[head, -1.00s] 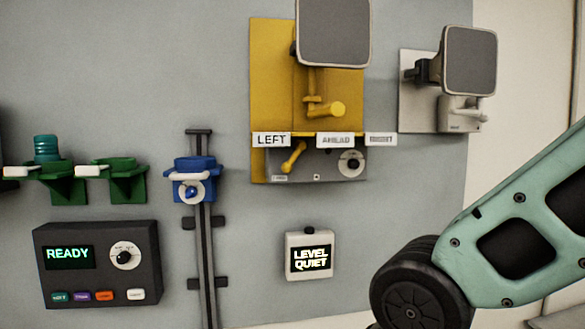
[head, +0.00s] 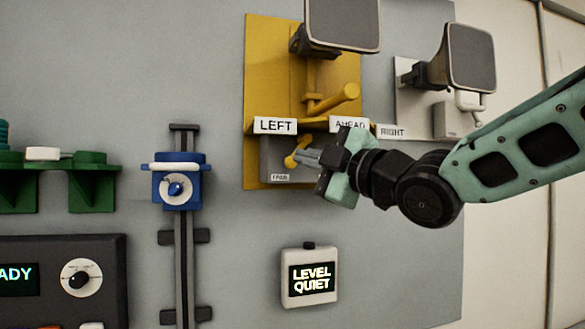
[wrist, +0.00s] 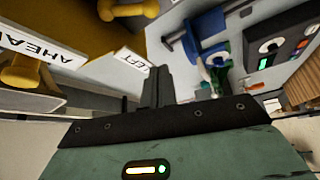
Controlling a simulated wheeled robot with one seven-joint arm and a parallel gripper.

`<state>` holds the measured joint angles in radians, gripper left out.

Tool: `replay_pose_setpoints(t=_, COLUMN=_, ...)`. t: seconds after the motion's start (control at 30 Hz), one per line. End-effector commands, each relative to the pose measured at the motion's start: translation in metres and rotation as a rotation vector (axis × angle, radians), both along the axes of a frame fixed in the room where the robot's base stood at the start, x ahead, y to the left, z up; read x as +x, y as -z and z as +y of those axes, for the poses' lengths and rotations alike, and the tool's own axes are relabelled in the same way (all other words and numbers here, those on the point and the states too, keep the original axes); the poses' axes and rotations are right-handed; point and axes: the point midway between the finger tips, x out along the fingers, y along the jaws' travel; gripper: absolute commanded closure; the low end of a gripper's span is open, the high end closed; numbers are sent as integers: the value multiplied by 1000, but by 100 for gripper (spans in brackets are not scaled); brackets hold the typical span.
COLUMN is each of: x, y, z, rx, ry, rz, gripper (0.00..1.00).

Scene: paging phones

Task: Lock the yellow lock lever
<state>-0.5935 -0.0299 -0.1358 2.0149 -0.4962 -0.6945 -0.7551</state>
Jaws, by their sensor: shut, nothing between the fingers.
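In the wrist view the shut fingers (wrist: 155,85) point at the panel. Two yellow parts show there, but I cannot tell which is the lever.
Above the lever are a yellow handle (head: 335,100), a LEFT label (head: 275,125) and an AHEAD label (head: 348,124). A blue bracket on a rail (head: 178,180) stands to the left.

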Motion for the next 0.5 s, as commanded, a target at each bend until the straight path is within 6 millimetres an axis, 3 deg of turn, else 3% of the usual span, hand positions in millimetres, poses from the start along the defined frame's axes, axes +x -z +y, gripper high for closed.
replay_pose_setpoints(t=0.33, x=3, y=-2, z=3, rx=0, ry=1, rz=4, gripper=100)
replay_pose_setpoints(t=0.5, x=17, y=-8, z=18, rx=-2, ry=-1, rz=7, gripper=100)
